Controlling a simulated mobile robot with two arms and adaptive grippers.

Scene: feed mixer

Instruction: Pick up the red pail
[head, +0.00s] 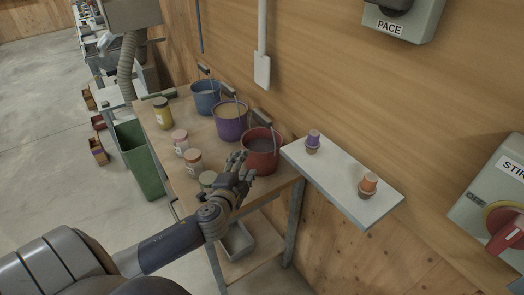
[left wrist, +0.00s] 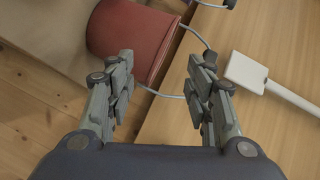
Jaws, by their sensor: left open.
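The red pail (head: 262,160) stands upright at the near right end of the wooden bench, with dark contents inside. Its wire handle is raised toward the wall and has a dark grip (head: 262,117). My left gripper (head: 240,172) is in front of the pail, close to its near side, and overlaps part of it in the head view. In the left wrist view my left gripper (left wrist: 162,72) is open, its fingers apart. The red pail (left wrist: 128,40) is beyond the left finger there, and its grey wire handle crosses the space between the fingers. My right gripper is out of view.
A purple pail (head: 229,126) and a blue pail (head: 206,102) stand behind the red one. Several jars line the bench's left side. A pale shelf (head: 340,180) with two small cups sits right of the pail. A green bin (head: 138,165) stands left of the bench.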

